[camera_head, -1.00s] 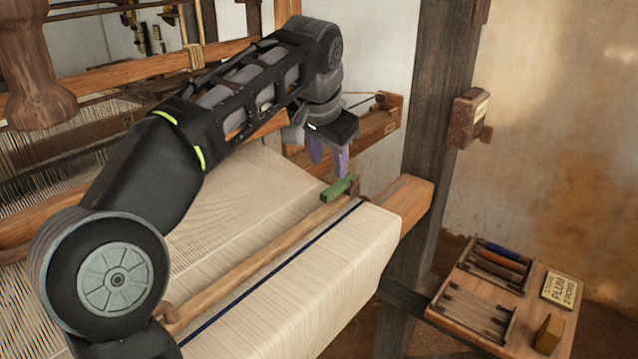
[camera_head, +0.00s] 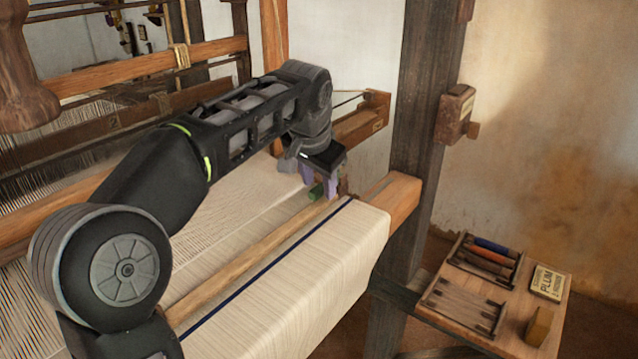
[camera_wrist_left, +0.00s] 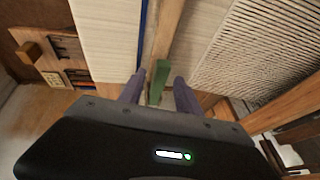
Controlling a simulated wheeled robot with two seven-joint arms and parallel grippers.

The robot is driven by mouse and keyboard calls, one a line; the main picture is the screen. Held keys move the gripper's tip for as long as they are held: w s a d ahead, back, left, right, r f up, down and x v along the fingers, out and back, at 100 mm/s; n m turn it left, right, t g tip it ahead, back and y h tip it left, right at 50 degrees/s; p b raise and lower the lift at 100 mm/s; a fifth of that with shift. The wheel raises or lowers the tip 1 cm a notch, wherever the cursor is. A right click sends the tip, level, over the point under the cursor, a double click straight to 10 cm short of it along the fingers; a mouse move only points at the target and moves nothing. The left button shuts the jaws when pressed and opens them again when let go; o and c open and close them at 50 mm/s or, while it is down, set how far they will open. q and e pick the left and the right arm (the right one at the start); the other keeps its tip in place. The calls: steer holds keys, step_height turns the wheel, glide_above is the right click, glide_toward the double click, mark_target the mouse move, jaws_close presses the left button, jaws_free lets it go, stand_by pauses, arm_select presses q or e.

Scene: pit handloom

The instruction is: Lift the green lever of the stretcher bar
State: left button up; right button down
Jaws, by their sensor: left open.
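The green lever (camera_head: 316,191) sits at the far right end of the wooden stretcher bar (camera_head: 240,262), which lies across the pale cloth. My left gripper (camera_head: 320,186) is at the lever, its purple fingers pointing down and partly hiding it. In the left wrist view the green lever (camera_wrist_left: 158,82) lies between the two open fingers (camera_wrist_left: 159,88), with a gap visible on each side. The stretcher bar (camera_wrist_left: 168,28) runs away from it there. My right gripper is in neither view.
The cloth (camera_head: 300,290) folds over the front beam, whose wooden end (camera_head: 395,197) sticks out beside a dark post (camera_head: 420,130). The loom's threads and beams fill the left.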

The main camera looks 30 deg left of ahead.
arm_select(q)
steer(key=shift+w+f, duration=0.15)
steer(key=shift+f, duration=0.25)
steer(key=shift+c, duration=0.4)
jaws_close()
stand_by(0.8)
